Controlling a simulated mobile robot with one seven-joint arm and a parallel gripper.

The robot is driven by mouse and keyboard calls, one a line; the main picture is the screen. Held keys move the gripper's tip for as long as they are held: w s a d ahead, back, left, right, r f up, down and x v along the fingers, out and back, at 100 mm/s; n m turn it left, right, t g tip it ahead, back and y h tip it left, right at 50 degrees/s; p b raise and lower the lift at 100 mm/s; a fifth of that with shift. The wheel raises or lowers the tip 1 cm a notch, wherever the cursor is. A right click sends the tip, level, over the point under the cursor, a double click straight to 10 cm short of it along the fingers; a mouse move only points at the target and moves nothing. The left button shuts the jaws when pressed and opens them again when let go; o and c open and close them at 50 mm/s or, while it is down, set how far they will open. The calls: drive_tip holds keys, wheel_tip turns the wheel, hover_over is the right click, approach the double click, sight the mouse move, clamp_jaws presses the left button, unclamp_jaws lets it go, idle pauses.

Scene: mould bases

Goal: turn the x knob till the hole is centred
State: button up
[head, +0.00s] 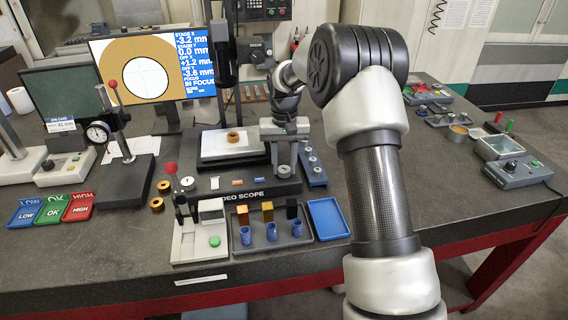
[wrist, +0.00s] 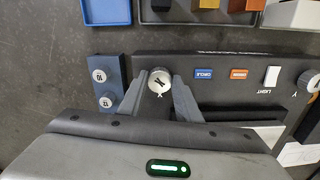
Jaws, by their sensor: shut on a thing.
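The x knob (wrist: 159,80) is a round silver knob with a dark mark on the video scope's base (wrist: 225,66). My gripper (wrist: 158,86) is shut on it, one finger on each side. In the head view my gripper (head: 284,168) is at the right of the base and largely hides the knob. The monitor (head: 150,70) shows a white round hole in a tan field with thin cross lines. The hole looks below the middle of the field. Its text seems to read stage X -3.2, stage Y 0.0, and in focus. A brass ring (head: 233,137) lies on the pale stage (head: 215,149).
The Y knob (wrist: 311,81) is at the right of the wrist view, past the circle, origin and light buttons. A blue block with numbered dials (wrist: 106,82) stands close beside the gripper. A blue tray (head: 328,218) and coloured pieces lie in front. A dial stand (head: 123,170) is at left.

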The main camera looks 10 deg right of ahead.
sight(285, 169)
drive_tip(key=shift+r+n, duration=0.15)
drive_tip(key=shift+n, duration=1.45)
drive_tip(key=shift+w, duration=0.1)
drive_tip(key=o, duration=1.1)
drive_tip(key=shift+c, duration=0.2)
wheel_tip(285, 169, up, 17)
drive_tip(key=shift+r, duration=0.15)
drive_tip(key=shift+r, duration=0.1)
